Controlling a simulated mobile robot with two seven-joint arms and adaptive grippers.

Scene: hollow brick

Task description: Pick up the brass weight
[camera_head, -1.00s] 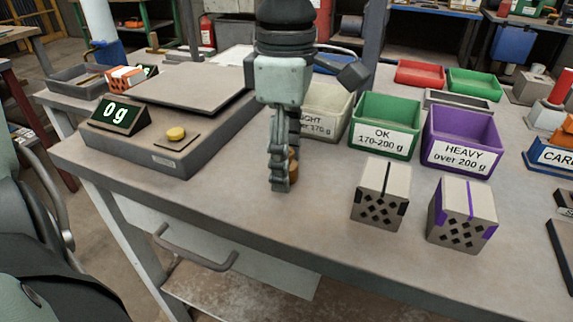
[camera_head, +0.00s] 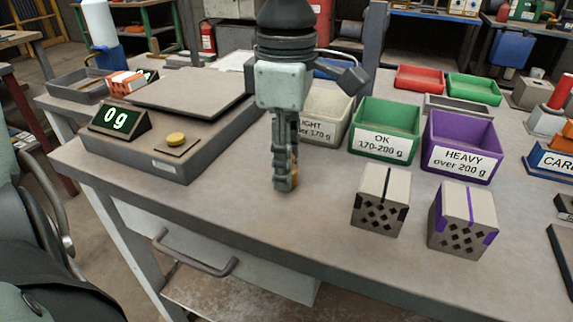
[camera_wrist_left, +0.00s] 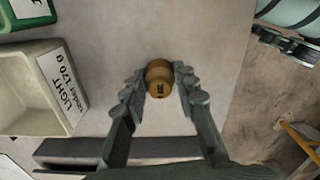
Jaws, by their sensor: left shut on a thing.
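The brass weight (camera_wrist_left: 159,80) is a small rounded golden-brown piece with dark markings on top. In the left wrist view it sits between the two fingers of my left gripper (camera_wrist_left: 160,86), which is shut on it. In the head view my left gripper (camera_head: 286,184) points straight down at the bench top, left of the bins. Only a sliver of the brass weight (camera_head: 295,183) shows there behind the fingers, at bench level. I cannot tell whether it is clear of the surface.
A scale (camera_head: 187,162) reading 0 g stands to the left. A cream LIGHT bin (camera_head: 325,130), green OK bin (camera_head: 383,144) and purple HEAVY bin (camera_head: 462,158) stand to the right. Two hollow bricks (camera_head: 382,208) (camera_head: 463,225) sit in front of them. The bench front is clear.

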